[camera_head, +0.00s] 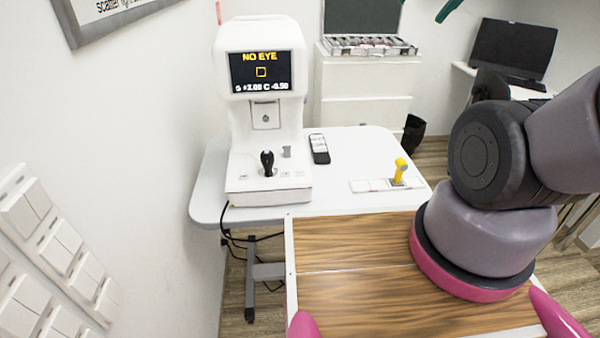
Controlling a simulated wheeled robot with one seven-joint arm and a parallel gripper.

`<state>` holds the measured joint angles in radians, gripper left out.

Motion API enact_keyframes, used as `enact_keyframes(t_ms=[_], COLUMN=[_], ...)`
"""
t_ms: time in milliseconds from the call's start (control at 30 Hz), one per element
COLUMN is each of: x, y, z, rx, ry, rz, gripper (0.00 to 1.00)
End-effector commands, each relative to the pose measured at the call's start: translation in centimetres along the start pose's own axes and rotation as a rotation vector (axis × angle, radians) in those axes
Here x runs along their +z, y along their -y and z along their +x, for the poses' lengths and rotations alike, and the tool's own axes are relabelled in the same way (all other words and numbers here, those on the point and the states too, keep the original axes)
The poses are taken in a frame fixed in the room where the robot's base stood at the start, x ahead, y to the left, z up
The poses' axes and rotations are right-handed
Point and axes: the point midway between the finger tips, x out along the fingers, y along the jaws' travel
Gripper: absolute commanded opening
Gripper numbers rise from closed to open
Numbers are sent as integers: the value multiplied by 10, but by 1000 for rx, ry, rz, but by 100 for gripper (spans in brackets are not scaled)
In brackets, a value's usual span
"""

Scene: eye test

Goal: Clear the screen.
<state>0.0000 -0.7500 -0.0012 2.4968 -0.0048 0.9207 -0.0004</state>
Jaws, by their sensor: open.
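The screen (260,72) is dark, set in the upper front of a white eye-test machine (236,125). My gripper (418,301) shows only as two pink fingertips at the bottom edge. They are wide apart, with nothing seen held between them, and well short of the machine. The rest of it is out of frame.
The machine stands on a white table (343,181). A dark remote (319,148) and a yellow item (399,171) on a flat white strip lie to its right. A wood-grain top (350,250) fills the near middle. My arm blocks the right side. A wall closes the left.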

Motion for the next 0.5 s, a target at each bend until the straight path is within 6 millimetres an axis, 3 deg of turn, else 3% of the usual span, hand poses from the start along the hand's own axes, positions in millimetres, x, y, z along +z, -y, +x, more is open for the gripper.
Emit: enact_keyframes(t_ms=[33,233,500], x=[0,0,0], y=[0,0,0], z=[0,0,0], rx=[0,0,0], ry=[0,0,0], rz=[0,0,0], gripper=[76,0,0])
